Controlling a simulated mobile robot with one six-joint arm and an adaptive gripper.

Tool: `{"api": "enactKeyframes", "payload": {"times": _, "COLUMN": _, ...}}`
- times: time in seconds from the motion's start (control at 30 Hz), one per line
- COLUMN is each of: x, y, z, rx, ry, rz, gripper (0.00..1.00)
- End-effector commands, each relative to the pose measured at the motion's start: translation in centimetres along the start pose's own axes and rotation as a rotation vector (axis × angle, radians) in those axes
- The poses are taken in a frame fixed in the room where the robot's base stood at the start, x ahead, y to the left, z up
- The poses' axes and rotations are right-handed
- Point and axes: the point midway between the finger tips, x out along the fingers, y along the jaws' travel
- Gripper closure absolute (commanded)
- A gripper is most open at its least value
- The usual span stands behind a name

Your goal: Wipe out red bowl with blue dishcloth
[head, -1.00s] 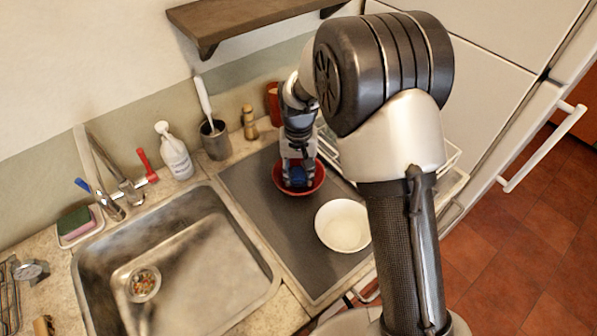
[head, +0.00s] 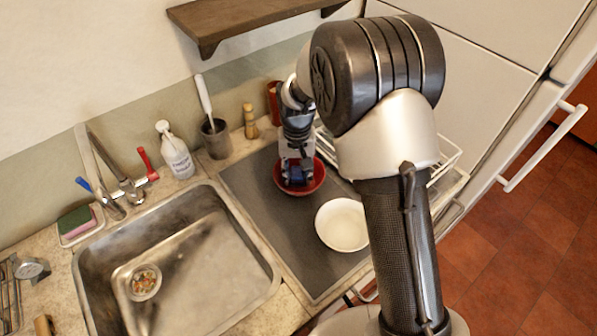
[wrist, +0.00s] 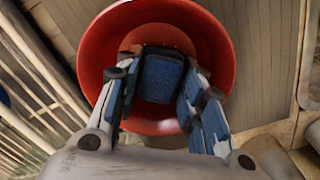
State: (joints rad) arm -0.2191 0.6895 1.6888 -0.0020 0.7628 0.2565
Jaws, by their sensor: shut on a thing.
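The red bowl (head: 318,181) stands on the grey drainboard beside the sink, and its red rim shows in the wrist view (wrist: 222,52). My gripper (head: 297,182) points down into it and is shut on the blue dishcloth (wrist: 160,76). The cloth is a folded, textured bundle between the fingers, inside the bowl. In the head view my gripper hides most of the cloth and part of the bowl. Whether the cloth touches the bowl's bottom is hard to tell.
A white bowl (head: 343,226) stands close in front of the red bowl. A white dish rack (head: 446,160) is at right, partly behind my arm. A grey utensil cup (head: 215,139), a pepper mill (head: 249,121) and a soap bottle (head: 175,153) line the back. The sink (head: 190,262) is left.

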Motion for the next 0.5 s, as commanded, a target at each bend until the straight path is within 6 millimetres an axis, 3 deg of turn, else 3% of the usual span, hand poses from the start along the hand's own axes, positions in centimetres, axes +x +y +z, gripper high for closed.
{"api": "enactKeyframes", "payload": {"times": 0.5, "x": 0.20, "y": 0.11, "z": 1.13, "rx": 0.000, "ry": -0.002, "rz": 0.000, "gripper": 0.83}}
